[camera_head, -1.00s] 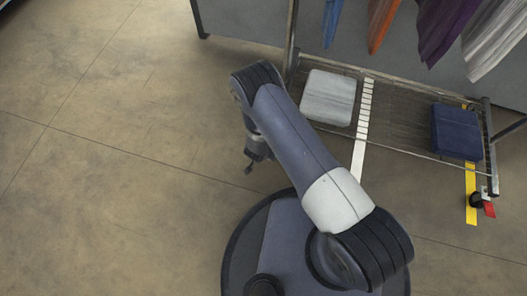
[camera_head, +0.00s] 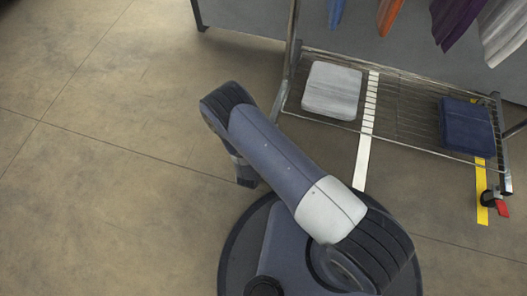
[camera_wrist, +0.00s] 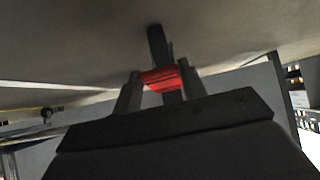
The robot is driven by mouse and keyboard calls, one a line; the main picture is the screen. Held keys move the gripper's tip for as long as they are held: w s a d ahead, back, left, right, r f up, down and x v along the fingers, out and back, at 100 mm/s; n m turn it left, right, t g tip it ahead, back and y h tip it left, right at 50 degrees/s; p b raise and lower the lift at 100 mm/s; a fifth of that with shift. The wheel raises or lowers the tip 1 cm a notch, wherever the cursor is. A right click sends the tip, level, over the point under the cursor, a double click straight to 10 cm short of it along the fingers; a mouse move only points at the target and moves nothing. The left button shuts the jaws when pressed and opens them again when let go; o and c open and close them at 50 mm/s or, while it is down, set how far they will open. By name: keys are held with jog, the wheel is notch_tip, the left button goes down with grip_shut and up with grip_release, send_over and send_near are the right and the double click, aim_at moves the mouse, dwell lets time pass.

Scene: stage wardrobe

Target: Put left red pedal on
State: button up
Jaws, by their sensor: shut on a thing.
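In the wrist view my gripper (camera_wrist: 159,84) has its two fingers on either side of a bright red piece (camera_wrist: 161,77), which looks like a pedal. The fingers are shut on it. A dark upright part runs close behind the red piece. In the head view my arm hides the lower left end of the clothes rack, and the red piece in my gripper cannot be seen there. Another red pedal (camera_head: 502,208) shows on the black caster (camera_head: 489,197) at the rack's right end.
The wire shelf (camera_head: 405,128) of the rack holds a grey folded cloth (camera_head: 332,90) and a dark blue one (camera_head: 466,127). Garments hang above. White (camera_head: 364,155) and yellow (camera_head: 481,190) tape strips mark the floor. Open floor lies to the left.

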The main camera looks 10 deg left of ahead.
jog(key=shift+f+t+b, duration=0.15)
jog(key=shift+t+b, duration=0.15)
jog(key=shift+t, duration=0.1)
jog(key=o, duration=1)
jog(key=shift+s, duration=0.1)
